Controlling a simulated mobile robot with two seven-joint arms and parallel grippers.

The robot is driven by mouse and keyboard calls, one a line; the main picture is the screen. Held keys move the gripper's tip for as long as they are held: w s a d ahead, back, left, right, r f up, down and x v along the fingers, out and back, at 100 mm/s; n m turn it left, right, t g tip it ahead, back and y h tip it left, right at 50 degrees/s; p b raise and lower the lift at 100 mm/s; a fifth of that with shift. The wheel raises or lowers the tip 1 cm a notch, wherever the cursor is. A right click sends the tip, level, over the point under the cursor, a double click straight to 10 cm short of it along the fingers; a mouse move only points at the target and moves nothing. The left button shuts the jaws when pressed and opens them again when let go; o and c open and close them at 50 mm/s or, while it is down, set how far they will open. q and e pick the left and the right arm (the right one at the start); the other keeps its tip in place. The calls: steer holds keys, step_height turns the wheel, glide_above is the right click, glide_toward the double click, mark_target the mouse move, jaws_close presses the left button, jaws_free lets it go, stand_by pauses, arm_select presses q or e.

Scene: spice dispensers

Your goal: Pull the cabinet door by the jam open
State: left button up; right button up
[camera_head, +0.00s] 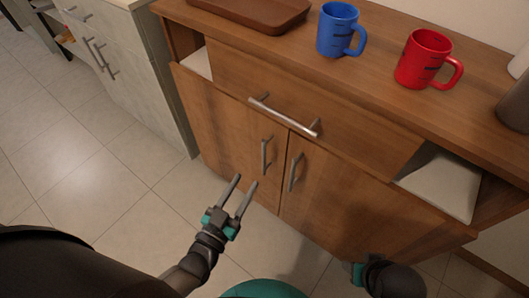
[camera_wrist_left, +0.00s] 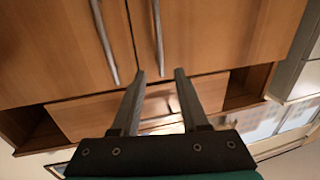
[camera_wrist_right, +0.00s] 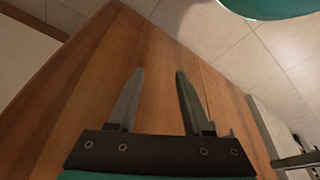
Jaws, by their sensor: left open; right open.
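A brown wooden cabinet has a left door (camera_head: 222,130) and a right door (camera_head: 330,205), both shut. The left door has an upright metal handle (camera_head: 266,155), and the right door has another metal handle (camera_head: 295,172). I see no jam in these views. My left gripper (camera_head: 245,180) is open and empty, in front of the left door and below the handles. In the left wrist view its fingers (camera_wrist_left: 160,73) point toward the cabinet front, with both door handles beyond them. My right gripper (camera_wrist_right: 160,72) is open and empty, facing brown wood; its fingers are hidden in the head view.
A drawer with a metal handle (camera_head: 285,115) sits above the doors, between open side shelves. On top stand a blue mug (camera_head: 338,30), a red mug (camera_head: 424,60) and a brown tray (camera_head: 250,12). A grey cabinet (camera_head: 130,75) stands at left. Tiled floor (camera_head: 90,190) is clear at left.

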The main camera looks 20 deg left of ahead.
mark_target(263, 153)
arm_select(q)
steer(key=w+b, duration=0.1)
steer(key=w, duration=0.2)
steer(key=w+d+b, duration=0.1)
steer(key=w, duration=0.3)
steer(key=w+b, duration=0.1)
steer(key=w, duration=0.2)
steer(key=shift+w+d+f, duration=0.1)
steer(key=shift+w+d, duration=0.15)
steer(key=shift+d, duration=0.05)
steer(key=shift+w+d+b, duration=0.1)
steer(key=shift+w+b, duration=0.2)
steer(key=shift+w, duration=0.35)
arm_select(e)
step_height(263, 153, up, 7)
steer(key=w+t, duration=0.1)
steer(key=shift+a+t, duration=0.3)
steer(key=shift+t, duration=0.1)
arm_select(q)
steer(key=shift+c, duration=0.2)
arm_select(e)
steer(key=shift+r, duration=0.15)
arm_select(q)
jaws_close()
